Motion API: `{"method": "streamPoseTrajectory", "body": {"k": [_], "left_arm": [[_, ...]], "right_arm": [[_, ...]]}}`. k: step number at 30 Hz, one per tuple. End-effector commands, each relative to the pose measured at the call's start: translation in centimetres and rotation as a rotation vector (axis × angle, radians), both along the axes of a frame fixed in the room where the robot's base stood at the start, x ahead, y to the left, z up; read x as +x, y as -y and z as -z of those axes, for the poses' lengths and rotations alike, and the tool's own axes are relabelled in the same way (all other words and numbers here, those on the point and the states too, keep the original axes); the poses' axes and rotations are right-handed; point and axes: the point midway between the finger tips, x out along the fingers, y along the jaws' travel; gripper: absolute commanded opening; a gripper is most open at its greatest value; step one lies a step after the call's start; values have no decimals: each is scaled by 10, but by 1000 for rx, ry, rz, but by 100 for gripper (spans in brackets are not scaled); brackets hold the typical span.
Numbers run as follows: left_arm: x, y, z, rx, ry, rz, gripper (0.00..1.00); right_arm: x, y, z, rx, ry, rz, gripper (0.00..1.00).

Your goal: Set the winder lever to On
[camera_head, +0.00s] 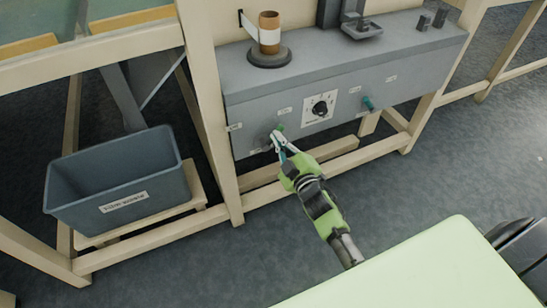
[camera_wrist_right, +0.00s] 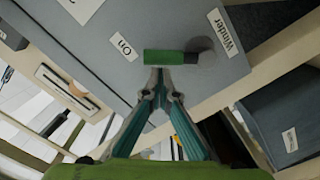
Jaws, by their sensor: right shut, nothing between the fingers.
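The winder lever has a green handle (camera_wrist_right: 172,57) and a round grey pivot. In the wrist view the handle extends from the pivot, beside the "Winder" label (camera_wrist_right: 220,30), toward the "On" label (camera_wrist_right: 124,47). In the head view the green handle (camera_head: 279,127) shows at the lower left of the grey machine's front panel (camera_head: 345,85). My right gripper (camera_head: 275,137) is shut and empty, its tips right at the handle; it also shows in the wrist view (camera_wrist_right: 160,82). I cannot tell whether the tips touch the handle. My left gripper is not in view.
A dial (camera_head: 320,108) and a teal-green lever (camera_head: 368,103) sit farther right on the panel. A grey-blue bin (camera_head: 115,178) stands left, beyond a wooden post (camera_head: 212,120). A cardboard tube (camera_head: 269,28) stands on top of the machine. The floor in front is partly clear.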

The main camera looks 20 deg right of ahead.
Motion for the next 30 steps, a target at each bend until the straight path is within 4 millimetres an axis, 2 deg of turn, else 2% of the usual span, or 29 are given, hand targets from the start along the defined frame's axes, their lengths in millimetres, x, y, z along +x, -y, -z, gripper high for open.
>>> {"method": "streamPoseTrajectory", "body": {"k": [9, 15, 21, 30], "left_arm": [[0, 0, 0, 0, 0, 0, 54], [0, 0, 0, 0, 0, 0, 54], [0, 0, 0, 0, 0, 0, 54], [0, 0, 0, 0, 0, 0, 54]], "right_arm": [[-66, -1, -1, 1, -3, -1, 0], [-96, -1, -3, 1, -1, 0, 0], [-107, -1, -4, 1, 1, -1, 0], [-108, -1, -4, 1, 1, -1, 0]]}}
